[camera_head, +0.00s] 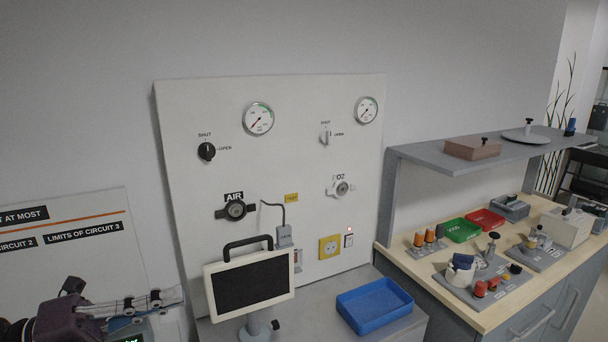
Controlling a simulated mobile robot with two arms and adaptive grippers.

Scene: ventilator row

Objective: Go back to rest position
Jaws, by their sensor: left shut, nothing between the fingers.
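My left gripper (168,298) reaches in from the lower left, in front of the white board with circuit text. Its fingers are shut and empty, left of the monitor and touching nothing that I can make out. My right gripper is out of view. The white wall panel (285,145) carries a black AIR knob (207,151), a pale O2 knob (325,137), two round gauges (258,118), a dark AIR outlet (235,210) and a pale O2 outlet (341,188).
A monitor with a dark screen (250,283) stands before the panel on a grey surface. A blue tray (375,305) is to its right. A wooden counter (462,318) farther right holds green and red trays and several devices, under a grey shelf (425,153).

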